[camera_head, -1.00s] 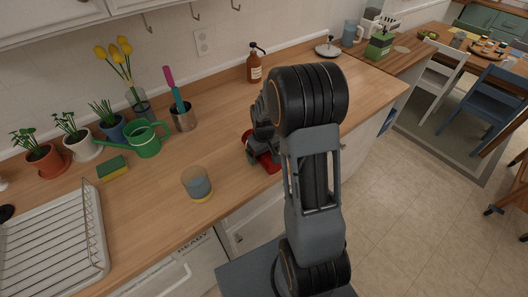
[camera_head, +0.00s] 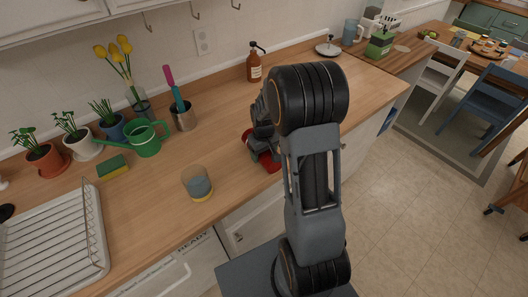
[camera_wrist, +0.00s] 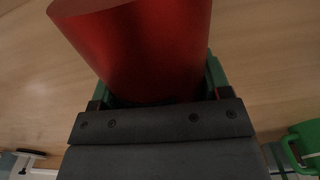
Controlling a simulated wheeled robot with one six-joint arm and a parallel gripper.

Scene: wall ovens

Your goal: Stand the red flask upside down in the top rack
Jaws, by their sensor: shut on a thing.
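The red flask (camera_head: 270,162) is at the worktop's front edge, partly hidden behind my arm in the head view. In the wrist view the red flask (camera_wrist: 140,45) fills the top middle, its smooth curved side running between my fingers. My gripper (camera_head: 262,146) is shut on it; the gripper also shows in the wrist view (camera_wrist: 155,88), with a green-edged finger on each side of the flask. I cannot tell whether the flask touches the worktop. A white appliance front (camera_head: 178,268) marked READY is below the worktop; no top rack inside it is visible.
A glass (camera_head: 197,184) stands left of my gripper near the front edge. A white wire dish rack (camera_head: 50,245), sponge (camera_head: 112,168), green watering can (camera_head: 147,140) and utensil pot (camera_head: 183,117) are further left. A brown bottle (camera_head: 254,68) stands behind. The worktop between is clear.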

